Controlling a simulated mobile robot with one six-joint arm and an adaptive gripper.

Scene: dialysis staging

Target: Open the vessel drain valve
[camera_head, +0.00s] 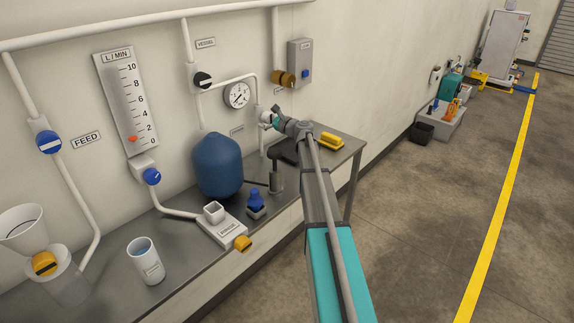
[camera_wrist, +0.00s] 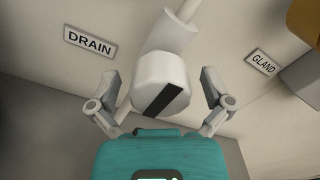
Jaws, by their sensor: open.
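The drain valve is a white knob (camera_wrist: 152,84) with a diagonal black bar on its face, on a white pipe beside the DRAIN label (camera_wrist: 90,42). In the wrist view it lies between the two fingers of my gripper (camera_wrist: 160,90), which are open on either side. A gap shows on both sides, and I see no finger touching it. In the head view my gripper (camera_head: 274,120) is at the white valve (camera_head: 265,116) below the gauge, largely covering it. The blue vessel (camera_head: 218,166) stands to the left on the bench.
The round gauge (camera_head: 238,94) and vessel valve (camera_head: 203,80) are up and left. A brass fitting (camera_head: 284,78) is above. A yellow sponge-like block (camera_head: 331,140) and a grey pump-like device (camera_head: 276,180) are on the bench (camera_head: 180,240).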

